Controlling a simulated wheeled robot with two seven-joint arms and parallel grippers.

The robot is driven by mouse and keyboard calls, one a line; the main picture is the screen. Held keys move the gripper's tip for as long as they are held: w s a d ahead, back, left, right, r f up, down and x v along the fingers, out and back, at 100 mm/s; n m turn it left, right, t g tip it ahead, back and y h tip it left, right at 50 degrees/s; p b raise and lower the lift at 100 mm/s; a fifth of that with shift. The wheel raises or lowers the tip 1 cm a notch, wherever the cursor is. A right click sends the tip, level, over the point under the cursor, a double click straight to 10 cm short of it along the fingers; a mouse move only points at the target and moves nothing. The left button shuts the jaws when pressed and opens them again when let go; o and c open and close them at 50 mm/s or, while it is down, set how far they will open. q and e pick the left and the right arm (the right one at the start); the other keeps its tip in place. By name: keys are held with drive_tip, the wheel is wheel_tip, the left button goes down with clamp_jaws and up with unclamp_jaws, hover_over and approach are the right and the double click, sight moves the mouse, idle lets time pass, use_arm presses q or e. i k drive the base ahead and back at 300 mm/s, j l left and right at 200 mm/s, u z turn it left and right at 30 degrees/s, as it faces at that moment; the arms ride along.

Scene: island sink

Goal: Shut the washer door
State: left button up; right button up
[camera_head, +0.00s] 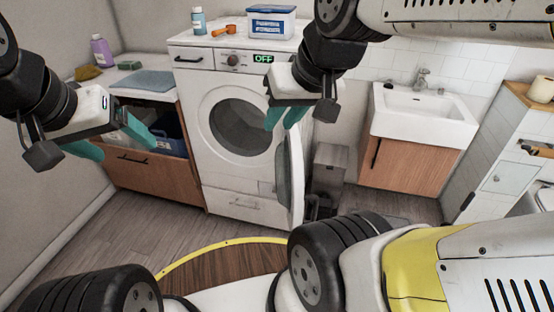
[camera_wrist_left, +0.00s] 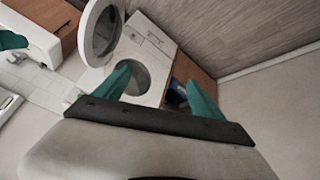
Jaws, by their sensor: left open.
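The white washer (camera_head: 238,125) stands against the back wall with its round drum opening (camera_head: 240,127) exposed. Its door (camera_head: 291,175) is open, swung out to the right and seen nearly edge-on. In the left wrist view the round door (camera_wrist_left: 103,27) stands out from the washer (camera_wrist_left: 146,45). My left gripper (camera_head: 112,141) is open and empty, left of the washer and in front of the wooden cabinet. My right gripper (camera_head: 285,115) hangs in front of the washer's right side, above the door in the picture. Its finger gap is unclear, and I see nothing held.
An open wooden drawer (camera_head: 150,175) with a blue item inside is left of the washer. A grey bin (camera_head: 330,168) and a sink cabinet (camera_head: 408,162) are at right.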

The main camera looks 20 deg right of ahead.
sight(293, 182)
drive_tip(key=l, duration=0.75)
drive_tip(key=k+l, duration=0.1)
drive_tip(key=l, duration=0.6)
drive_tip(key=k, duration=0.45)
drive_tip(key=i+l+u, duration=0.15)
drive_tip(key=i+l, duration=0.2)
drive_tip(key=i, duration=0.05)
